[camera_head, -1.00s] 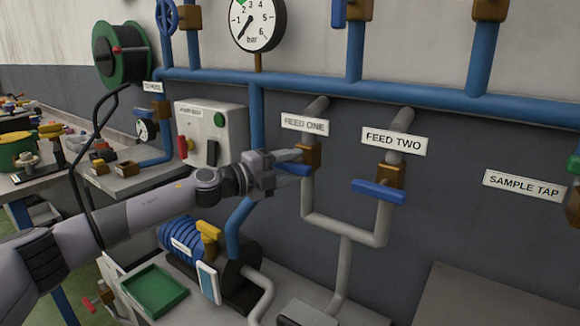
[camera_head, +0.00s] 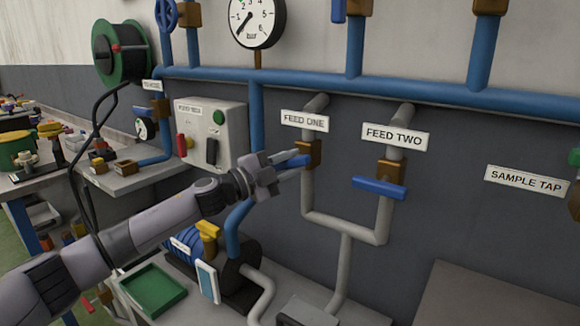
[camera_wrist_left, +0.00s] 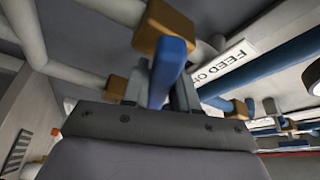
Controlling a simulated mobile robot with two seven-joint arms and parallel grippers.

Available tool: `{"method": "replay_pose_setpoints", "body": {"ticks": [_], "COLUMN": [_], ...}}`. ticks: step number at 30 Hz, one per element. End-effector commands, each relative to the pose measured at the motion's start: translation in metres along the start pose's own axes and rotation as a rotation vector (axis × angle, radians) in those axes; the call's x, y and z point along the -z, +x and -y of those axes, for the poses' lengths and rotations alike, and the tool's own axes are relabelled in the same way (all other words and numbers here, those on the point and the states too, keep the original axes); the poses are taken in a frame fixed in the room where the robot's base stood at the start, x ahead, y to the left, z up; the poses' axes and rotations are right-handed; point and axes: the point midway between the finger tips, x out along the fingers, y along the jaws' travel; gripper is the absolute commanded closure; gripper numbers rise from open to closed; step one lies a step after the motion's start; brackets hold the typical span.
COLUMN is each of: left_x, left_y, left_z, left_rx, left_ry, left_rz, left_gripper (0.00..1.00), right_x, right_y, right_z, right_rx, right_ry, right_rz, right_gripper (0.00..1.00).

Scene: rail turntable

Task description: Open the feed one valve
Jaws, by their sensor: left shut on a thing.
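The feed one valve has a brown body (camera_head: 308,153) on a grey pipe, under the FEED ONE label (camera_head: 304,121). Its blue lever (camera_head: 297,161) sticks out to the left. My left gripper (camera_head: 290,167) is at this lever, shut on it, with the fingers partly hiding it. In the left wrist view the blue lever (camera_wrist_left: 168,70) stands between the two fingers, below the brown valve body (camera_wrist_left: 163,26). My right gripper is not in view.
To the right, the FEED TWO valve has a blue lever (camera_head: 379,188) lying across its pipe. A control box (camera_head: 211,132) stands behind my left arm. Below are a blue pump (camera_head: 188,248) and a green tray (camera_head: 153,288). A blue pipe (camera_head: 420,94) runs above.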

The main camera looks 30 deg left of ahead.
Motion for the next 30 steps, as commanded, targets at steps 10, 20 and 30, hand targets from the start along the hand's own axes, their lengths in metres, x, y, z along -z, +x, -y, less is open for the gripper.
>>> {"method": "replay_pose_setpoints", "body": {"ticks": [10,20,30], "left_x": [-0.0006,0.0002,0.0001], "left_y": [-0.0002,0.0001,0.0001], "left_z": [-0.0027,-0.0020,-0.0012], "left_rx": [0.126,0.245,0.339], "left_ry": [-0.314,-0.599,-0.824], "left_rz": [0.001,0.000,0.001], "left_gripper": [1.00,1.00,1.00], "right_x": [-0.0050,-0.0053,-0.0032], "right_y": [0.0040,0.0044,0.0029], "right_z": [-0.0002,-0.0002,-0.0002], "right_rx": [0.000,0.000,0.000], "right_ry": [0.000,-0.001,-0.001], "right_rz": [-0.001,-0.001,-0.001], "right_gripper": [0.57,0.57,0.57]}}
